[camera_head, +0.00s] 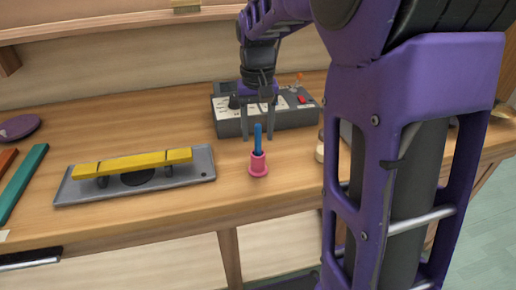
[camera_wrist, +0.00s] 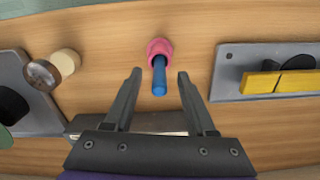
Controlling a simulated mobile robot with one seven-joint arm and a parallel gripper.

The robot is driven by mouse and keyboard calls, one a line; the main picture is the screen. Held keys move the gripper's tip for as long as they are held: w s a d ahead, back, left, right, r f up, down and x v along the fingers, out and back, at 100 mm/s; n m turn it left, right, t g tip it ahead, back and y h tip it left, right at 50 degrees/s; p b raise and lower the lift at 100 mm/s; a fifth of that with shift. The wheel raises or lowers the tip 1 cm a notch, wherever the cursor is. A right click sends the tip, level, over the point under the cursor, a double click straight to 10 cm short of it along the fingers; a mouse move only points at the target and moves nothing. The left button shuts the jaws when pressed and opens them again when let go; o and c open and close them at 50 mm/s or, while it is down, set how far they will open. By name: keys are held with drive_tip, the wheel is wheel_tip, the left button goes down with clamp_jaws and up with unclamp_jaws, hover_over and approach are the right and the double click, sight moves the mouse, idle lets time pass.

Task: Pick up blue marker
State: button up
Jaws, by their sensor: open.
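The blue marker (camera_head: 258,138) stands upright in a small pink holder (camera_head: 258,166) on the wooden bench, near its front edge. In the wrist view the blue marker (camera_wrist: 159,78) points toward my gripper from the pink holder (camera_wrist: 160,47). My gripper (camera_head: 259,138) is open and empty, fingers pointing down, close to the marker's upper part in the head view. In the wrist view my gripper (camera_wrist: 159,75) has one finger on either side of the marker's line, with gaps on both sides. I see no contact.
A grey control box (camera_head: 232,128) with knobs stands behind the holder. A yellow bar (camera_head: 130,163) on a grey plate (camera_head: 205,165) lies to the left. A small cream cylinder (camera_wrist: 66,62) is near the holder. Bare bench (camera_head: 235,190) surrounds the holder.

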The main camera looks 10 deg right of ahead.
sight(258, 148)
wheel_tip(258, 148, down, 3)
drive_tip(key=shift+r, duration=0.1)
clamp_jaws()
idle(0.3)
